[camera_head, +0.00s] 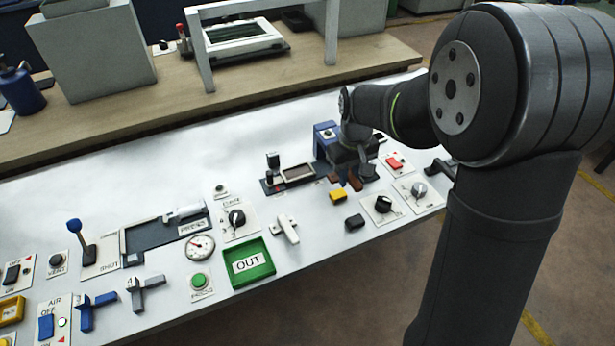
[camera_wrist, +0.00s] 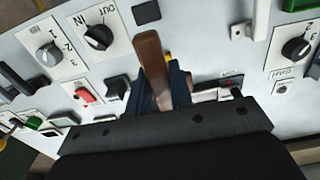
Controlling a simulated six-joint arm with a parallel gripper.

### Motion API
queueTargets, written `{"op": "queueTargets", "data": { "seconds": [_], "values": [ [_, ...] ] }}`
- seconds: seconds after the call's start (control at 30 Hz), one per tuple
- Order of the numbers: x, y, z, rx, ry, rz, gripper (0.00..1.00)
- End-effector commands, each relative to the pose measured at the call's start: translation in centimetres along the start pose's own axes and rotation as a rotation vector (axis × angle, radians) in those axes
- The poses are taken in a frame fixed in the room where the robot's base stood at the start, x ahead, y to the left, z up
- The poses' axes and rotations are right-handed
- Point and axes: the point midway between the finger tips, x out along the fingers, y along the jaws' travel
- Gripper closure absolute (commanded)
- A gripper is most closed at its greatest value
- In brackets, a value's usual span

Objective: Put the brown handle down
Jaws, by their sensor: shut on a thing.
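The brown handle (camera_wrist: 149,58) shows in the wrist view as a long brown bar sticking out past the front edge of my gripper. In the head view, small brown parts (camera_head: 355,183) show just below my gripper (camera_head: 357,171). My gripper is shut on the handle, over the right part of the panel beside a blue device (camera_head: 325,134). In the wrist view, dark blue parts (camera_wrist: 180,84) lie behind the handle. My fingertips and the handle's near end are mostly hidden, and I cannot tell whether the handle is raised or lowered.
A yellow block (camera_head: 338,196) and a black block (camera_head: 355,222) are close in front. Rotary knobs (camera_head: 383,204) and a red switch (camera_head: 395,162) stand to the right. A green OUT tray (camera_head: 250,284) and a white handle (camera_head: 288,229) are to the left. The panel's back strip is clear.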

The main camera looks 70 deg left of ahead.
Motion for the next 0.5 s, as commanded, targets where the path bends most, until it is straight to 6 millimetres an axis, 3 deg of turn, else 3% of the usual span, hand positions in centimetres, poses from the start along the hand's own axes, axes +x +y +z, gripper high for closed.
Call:
{"op": "queueTargets", "data": {
  "seconds": [0.03, 0.2, 0.33, 0.5],
  "values": [
    [0.0, -0.6, -2.3, -0.005, 0.001, 0.000, 1.00],
    [-0.3, -2.9, -8.4, -0.007, 0.001, 0.000, 1.00],
    [-0.4, -4.6, -11.8, -0.008, 0.001, 0.000, 1.00],
    [-0.3, -6.0, -14.1, -0.007, 0.000, 0.000, 1.00]
  ]
}}
